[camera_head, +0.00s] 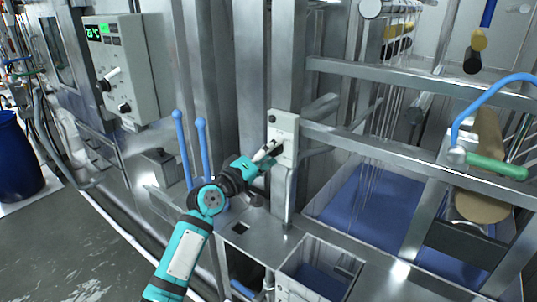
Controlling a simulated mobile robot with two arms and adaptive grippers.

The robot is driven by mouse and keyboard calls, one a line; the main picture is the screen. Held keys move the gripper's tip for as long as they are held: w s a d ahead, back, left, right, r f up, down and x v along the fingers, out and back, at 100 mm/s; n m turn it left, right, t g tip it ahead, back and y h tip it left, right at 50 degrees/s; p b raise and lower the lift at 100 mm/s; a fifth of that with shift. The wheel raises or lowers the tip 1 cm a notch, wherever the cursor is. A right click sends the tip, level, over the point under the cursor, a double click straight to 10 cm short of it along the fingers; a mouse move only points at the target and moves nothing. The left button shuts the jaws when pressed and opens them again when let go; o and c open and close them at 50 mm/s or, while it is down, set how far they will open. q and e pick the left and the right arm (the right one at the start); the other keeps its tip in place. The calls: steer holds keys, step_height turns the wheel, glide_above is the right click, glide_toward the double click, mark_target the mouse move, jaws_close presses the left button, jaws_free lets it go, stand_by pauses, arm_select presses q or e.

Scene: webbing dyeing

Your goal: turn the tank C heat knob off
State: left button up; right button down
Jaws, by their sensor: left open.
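A small white control plate (283,126) is fixed to the steel post in the middle of the view. A small dark round part shows near its top left. My left gripper (271,151), on a teal and black arm, is at the lower half of this plate. Its jaws are open and it covers part of the plate there. A knob behind the fingers is mostly hidden, and I cannot tell its setting or whether the fingers touch it. No label reading tank C can be made out. My right gripper is not in view.
A grey control box (133,62) with a green display and two knobs hangs at upper left. Two blue levers (202,147) stand close left of my gripper. Steel rails and a blue-filled tank (373,208) lie to the right. A blue barrel (16,160) stands far left.

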arm_select(q)
steer(key=v, duration=1.2)
steer(key=shift+f, duration=0.1)
